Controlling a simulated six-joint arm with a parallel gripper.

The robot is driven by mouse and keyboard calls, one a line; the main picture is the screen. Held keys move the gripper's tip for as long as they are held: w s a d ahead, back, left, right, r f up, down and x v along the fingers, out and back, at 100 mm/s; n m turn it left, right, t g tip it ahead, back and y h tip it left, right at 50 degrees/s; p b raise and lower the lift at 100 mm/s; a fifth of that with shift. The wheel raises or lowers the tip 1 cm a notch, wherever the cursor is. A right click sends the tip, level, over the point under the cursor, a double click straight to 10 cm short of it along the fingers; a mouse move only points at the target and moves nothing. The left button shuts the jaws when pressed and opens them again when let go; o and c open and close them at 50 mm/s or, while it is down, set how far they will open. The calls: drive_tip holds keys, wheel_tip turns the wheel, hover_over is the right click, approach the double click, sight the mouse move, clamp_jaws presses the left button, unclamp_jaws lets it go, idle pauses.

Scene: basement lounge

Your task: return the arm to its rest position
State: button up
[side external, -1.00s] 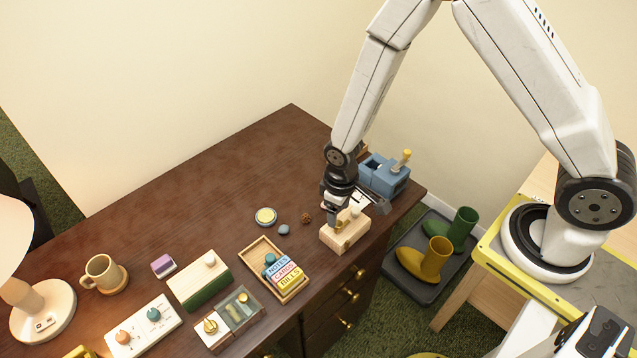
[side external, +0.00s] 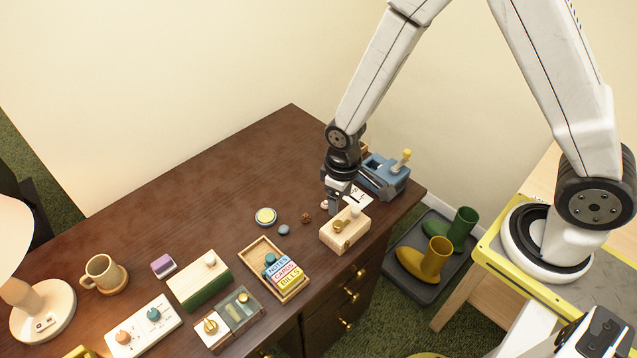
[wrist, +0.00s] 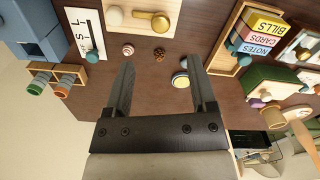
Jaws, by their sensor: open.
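My gripper (side external: 342,205) hangs above the dark wooden desk (side external: 225,160), just behind a light wooden block with a brass knob (side external: 343,230). In the wrist view my gripper (wrist: 160,75) has its two fingers spread wide with nothing between them. The wooden block (wrist: 140,14) lies beyond the fingertips, apart from them. My arm reaches from its base at the right over to the desk.
A blue vise-like device (side external: 384,175) stands close to the right of my gripper. A tray of labelled blocks (side external: 262,252), a round tin (side external: 265,217) and a mug (side external: 101,272) are on the desk. Boots (side external: 437,258) stand on a floor tray. The desk's back middle is clear.

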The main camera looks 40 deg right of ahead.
drive_tip(key=s+d+r+m+t, duration=0.1)
drive_tip(key=s+d+r, duration=0.2)
drive_tip(key=r, duration=0.3)
drive_tip(key=s+d+r+m+t, duration=0.1)
drive_tip(key=s+d+r+m, duration=0.1)
drive_tip(key=d+r, duration=0.3)
drive_tip(key=shift+s+r+t, duration=0.3)
drive_tip(key=shift+s+r, duration=0.4)
drive_tip(key=shift+r, duration=0.2)
drive_tip(key=shift+w+d+f, duration=0.1)
drive_tip(key=shift+c, duration=0.2)
